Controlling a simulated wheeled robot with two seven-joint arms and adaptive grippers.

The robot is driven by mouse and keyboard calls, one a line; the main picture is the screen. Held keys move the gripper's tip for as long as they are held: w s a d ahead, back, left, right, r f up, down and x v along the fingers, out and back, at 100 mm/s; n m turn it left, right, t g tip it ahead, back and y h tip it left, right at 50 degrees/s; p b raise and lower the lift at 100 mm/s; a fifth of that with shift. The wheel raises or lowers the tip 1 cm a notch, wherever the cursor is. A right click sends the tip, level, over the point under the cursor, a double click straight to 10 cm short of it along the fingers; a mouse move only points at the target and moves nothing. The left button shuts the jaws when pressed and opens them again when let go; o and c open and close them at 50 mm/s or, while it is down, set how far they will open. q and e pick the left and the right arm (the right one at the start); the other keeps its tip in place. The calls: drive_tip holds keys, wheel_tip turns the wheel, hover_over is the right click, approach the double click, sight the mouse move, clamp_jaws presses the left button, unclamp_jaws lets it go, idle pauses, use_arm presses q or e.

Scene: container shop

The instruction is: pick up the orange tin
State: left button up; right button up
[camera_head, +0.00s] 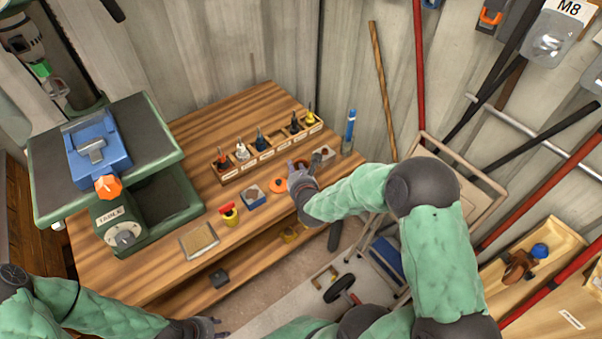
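The orange tin (278,185) is a low, round orange shape on the wooden workbench, in front of the divided wooden tray. My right gripper (297,166) is above the bench just right of the tin, with its wrist close to the bench's right front edge. Its fingers are small and partly covered by the hand, so I cannot tell whether they are open or touch anything. My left gripper (218,328) is low at the bottom of the view, in front of the bench and far from the tin. Its two fingertips look apart, with nothing between them.
The divided wooden tray (228,173) holds several coloured-handled tools. A blue-grey box (254,198), a red and yellow item (229,214) and a flat tray (199,241) sit left of the tin. A green drill press (150,160) fills the bench's left side. A blue cylinder (349,130) stands behind right.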

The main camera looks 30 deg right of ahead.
clamp_jaws()
drive_tip(key=shift+r, duration=0.1)
